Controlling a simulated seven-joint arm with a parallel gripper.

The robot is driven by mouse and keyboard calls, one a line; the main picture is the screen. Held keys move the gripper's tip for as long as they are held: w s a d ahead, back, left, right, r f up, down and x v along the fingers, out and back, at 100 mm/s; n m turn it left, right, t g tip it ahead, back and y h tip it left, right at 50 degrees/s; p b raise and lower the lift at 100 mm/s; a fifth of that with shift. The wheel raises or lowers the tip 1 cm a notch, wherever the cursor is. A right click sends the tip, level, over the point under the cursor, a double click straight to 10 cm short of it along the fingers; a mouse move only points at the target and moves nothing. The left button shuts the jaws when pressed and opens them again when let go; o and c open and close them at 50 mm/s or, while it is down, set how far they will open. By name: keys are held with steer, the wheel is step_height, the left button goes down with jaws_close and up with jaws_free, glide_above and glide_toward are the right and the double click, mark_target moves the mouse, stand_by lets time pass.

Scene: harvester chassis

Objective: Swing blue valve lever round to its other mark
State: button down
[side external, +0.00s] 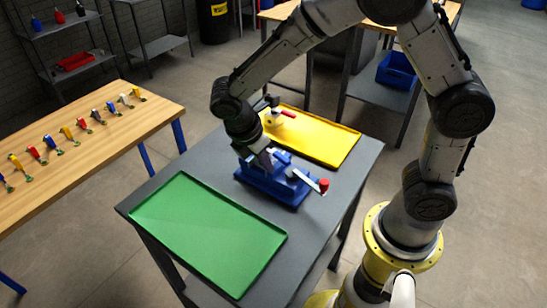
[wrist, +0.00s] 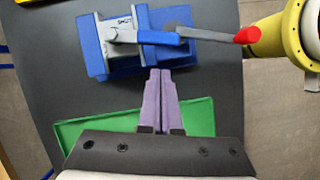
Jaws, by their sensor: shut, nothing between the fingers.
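The blue fixture (side external: 270,188) stands on the dark grey table. In the wrist view the fixture (wrist: 93,48) carries a grey valve body (wrist: 121,32) with a label that seems to read SHUT. The blue valve lever (wrist: 160,38) points right from the valve body, roughly along the fixture. My gripper (wrist: 160,72) is shut and empty, its purple fingertips just below the lever in the wrist view, seemingly apart from it. In the side view my gripper (side external: 266,160) is down at the fixture and partly hides valve and lever.
A grey bar with a red knob (side external: 323,185) juts from the fixture; the knob also shows in the wrist view (wrist: 247,35). A green tray (side external: 205,235) lies in front. A yellow tray (side external: 335,146) behind holds a red-handled valve (side external: 285,114). A wooden bench with several small valves stands left.

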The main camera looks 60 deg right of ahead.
mark_target(282, 160)
steer(key=shift+s+d, duration=0.15)
steer(key=shift+d, duration=0.4)
steer(key=shift+s+d, duration=0.15)
steer(key=shift+d, duration=0.35)
steer(key=shift+s+d+n, duration=0.45)
steer(key=shift+d+n, duration=0.05)
steer(key=shift+d, duration=0.1)
steer(key=shift+s+d, duration=0.1)
steer(key=shift+d, duration=0.2)
steer(key=shift+a, duration=0.15)
